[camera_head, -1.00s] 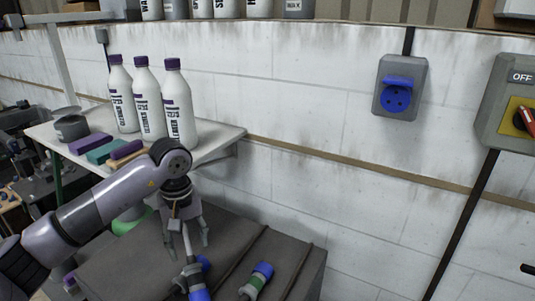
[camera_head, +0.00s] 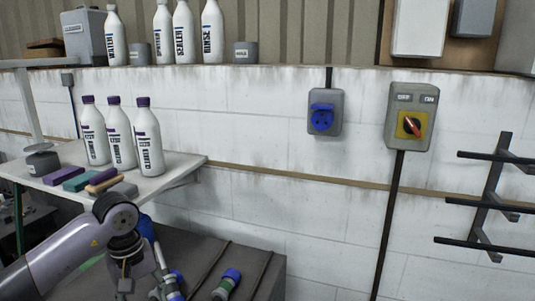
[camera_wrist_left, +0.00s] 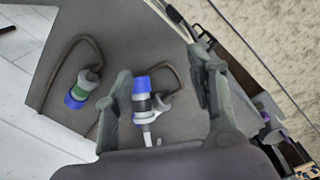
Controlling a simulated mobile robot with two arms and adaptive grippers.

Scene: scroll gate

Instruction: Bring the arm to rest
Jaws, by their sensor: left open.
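My left arm comes in from the lower left in the head view, with its gripper (camera_head: 146,274) pointing down over a dark grey box top. In the left wrist view the two fingers of my left gripper (camera_wrist_left: 160,72) stand wide apart, open. A blue-and-grey plug connector (camera_wrist_left: 142,98) on a cable lies between the fingers in that picture, with visible space on both sides. A second connector, blue and green (camera_wrist_left: 82,90), lies apart from the gripper and also shows in the head view (camera_head: 227,284). My right gripper is not in view.
A shelf (camera_head: 187,166) with white bottles (camera_head: 121,140) and coloured blocks (camera_head: 68,179) stands close behind the arm. The wall carries a blue socket (camera_head: 323,117), a switch box (camera_head: 410,117) and a black rack (camera_head: 490,195). The upper ledge holds more bottles.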

